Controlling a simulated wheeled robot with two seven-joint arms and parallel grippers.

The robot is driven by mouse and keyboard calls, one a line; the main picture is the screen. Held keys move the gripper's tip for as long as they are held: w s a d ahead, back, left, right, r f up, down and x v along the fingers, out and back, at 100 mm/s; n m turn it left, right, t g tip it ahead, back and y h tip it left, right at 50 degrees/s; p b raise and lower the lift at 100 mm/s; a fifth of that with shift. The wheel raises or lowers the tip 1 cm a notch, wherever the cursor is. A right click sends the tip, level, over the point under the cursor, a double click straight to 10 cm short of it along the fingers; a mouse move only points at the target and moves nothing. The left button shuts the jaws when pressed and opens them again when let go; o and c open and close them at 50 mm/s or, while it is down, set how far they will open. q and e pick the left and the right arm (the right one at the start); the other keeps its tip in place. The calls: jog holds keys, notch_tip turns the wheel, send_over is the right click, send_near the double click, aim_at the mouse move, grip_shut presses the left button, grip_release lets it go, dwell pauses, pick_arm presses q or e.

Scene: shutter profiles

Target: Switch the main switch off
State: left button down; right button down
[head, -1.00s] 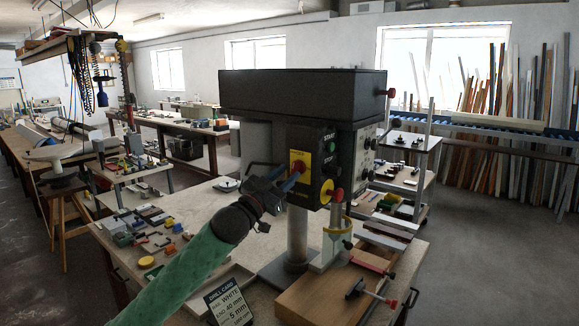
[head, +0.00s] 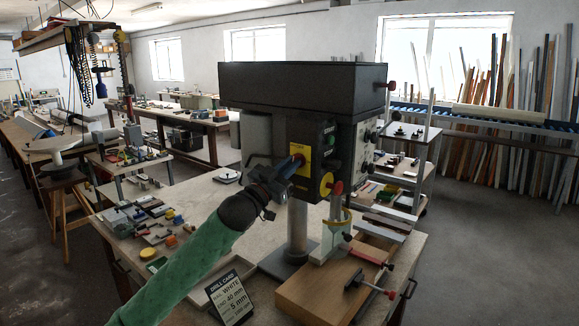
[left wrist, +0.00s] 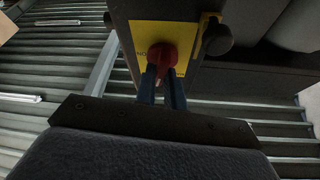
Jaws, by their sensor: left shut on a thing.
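The main switch is a red rotary knob (left wrist: 162,56) on a yellow plate (left wrist: 142,34) on the side of the dark drill press head (head: 300,77). The word ON shows beside the knob in the left wrist view. In the head view the knob is small at the yellow plate (head: 299,152). My left gripper (head: 292,168) reaches up to it, and in the left wrist view its two blue fingers (left wrist: 163,84) are closed on the knob's near part. The exact grip on the knob is partly hidden by the fingers. My right gripper is not in view.
Green and black buttons (head: 329,134) and a yellow-red stop button (head: 327,184) sit right of the plate. A wooden board with red-handled clamps (head: 330,290) lies on the bench. A drill card (head: 231,298) stands at the front. Small parts clutter the bench's left side.

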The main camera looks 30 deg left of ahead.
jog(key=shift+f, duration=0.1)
pick_arm(q)
jog(key=n+y, duration=0.2)
jog(key=n, duration=0.1)
jog(key=shift+n+t, duration=0.3)
jog(key=shift+n, duration=0.1)
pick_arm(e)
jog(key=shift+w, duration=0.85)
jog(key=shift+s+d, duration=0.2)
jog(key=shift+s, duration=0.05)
